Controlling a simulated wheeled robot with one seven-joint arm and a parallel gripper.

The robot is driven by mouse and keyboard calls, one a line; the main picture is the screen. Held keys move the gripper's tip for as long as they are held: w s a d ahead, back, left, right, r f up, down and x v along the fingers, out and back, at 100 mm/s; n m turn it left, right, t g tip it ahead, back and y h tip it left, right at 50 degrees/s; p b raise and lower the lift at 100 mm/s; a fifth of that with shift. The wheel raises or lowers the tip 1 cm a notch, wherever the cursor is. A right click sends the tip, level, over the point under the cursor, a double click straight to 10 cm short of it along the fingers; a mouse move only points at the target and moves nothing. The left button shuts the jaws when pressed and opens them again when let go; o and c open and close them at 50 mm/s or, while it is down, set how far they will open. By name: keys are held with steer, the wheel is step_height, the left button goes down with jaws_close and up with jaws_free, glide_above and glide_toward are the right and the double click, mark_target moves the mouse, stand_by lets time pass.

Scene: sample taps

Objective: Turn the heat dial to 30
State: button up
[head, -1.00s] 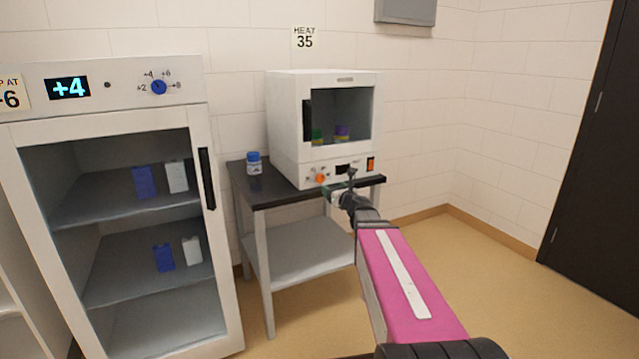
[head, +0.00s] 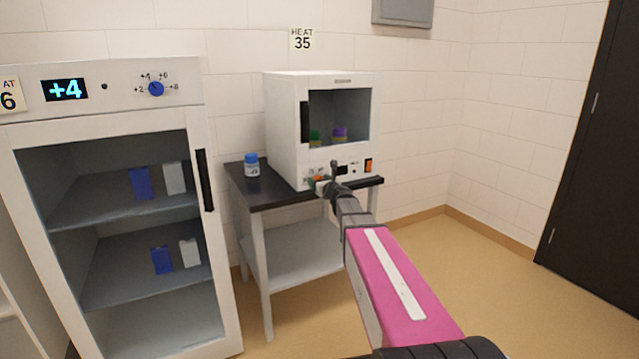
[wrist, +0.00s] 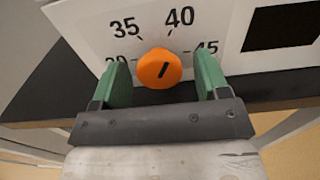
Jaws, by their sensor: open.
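The orange heat dial (wrist: 160,68) is on the front panel of the white incubator (head: 285,122), and a sliver of it shows in the head view. Its dark mark slants up and right, roughly towards 40. The numbers 35, 40 and 45 show around it; the 30 at left is partly hidden by a finger. My gripper (wrist: 163,74) is open, with one green finger on each side of the dial. A gap shows on both sides in the wrist view, wider at right. I cannot tell how far the fingertips are from the panel.
A wall sign (head: 302,40) reads HEAT 35. An orange switch (head: 368,165) and dark display sit right of the dial. A blue-capped jar (head: 251,165) stands on the dark bench top (head: 262,193). A fridge (head: 100,118) showing +4, with a blue dial (head: 156,89), stands at left.

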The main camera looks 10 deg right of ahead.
steer(key=shift+c, duration=0.4)
steer(key=c, duration=0.8)
steer(key=shift+c, duration=0.2)
